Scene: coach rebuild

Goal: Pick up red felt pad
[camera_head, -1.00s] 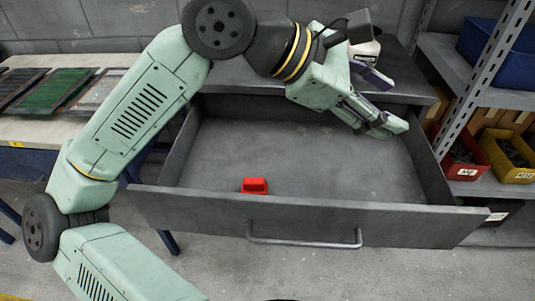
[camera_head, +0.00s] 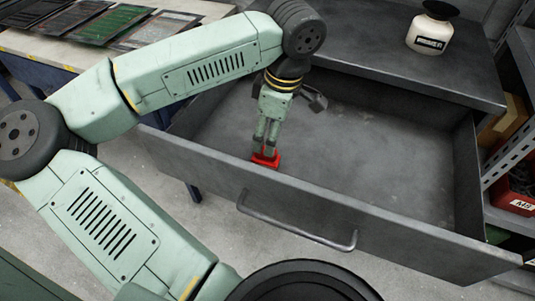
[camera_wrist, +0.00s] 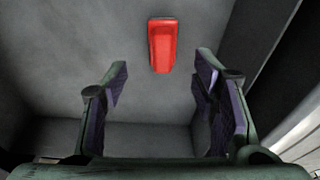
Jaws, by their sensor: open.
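The red felt pad (camera_head: 265,160) lies on the floor of the open grey drawer (camera_head: 350,150), close to the drawer's front panel. In the wrist view the red pad (camera_wrist: 162,45) shows as a small block with a raised rim, ahead of the fingers and between their lines. My gripper (camera_head: 266,150) points down into the drawer over the pad and covers part of it in the head view. In the wrist view my gripper (camera_wrist: 160,88) is open, with nothing between its fingers. Whether a fingertip touches the pad I cannot tell.
The drawer's front panel (camera_head: 330,215) with its bar handle (camera_head: 295,232) stands close beside my gripper. A white bottle with a black cap (camera_head: 430,32) stands on the cabinet top. The drawer's right part is empty. Shelving with bins is at the right.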

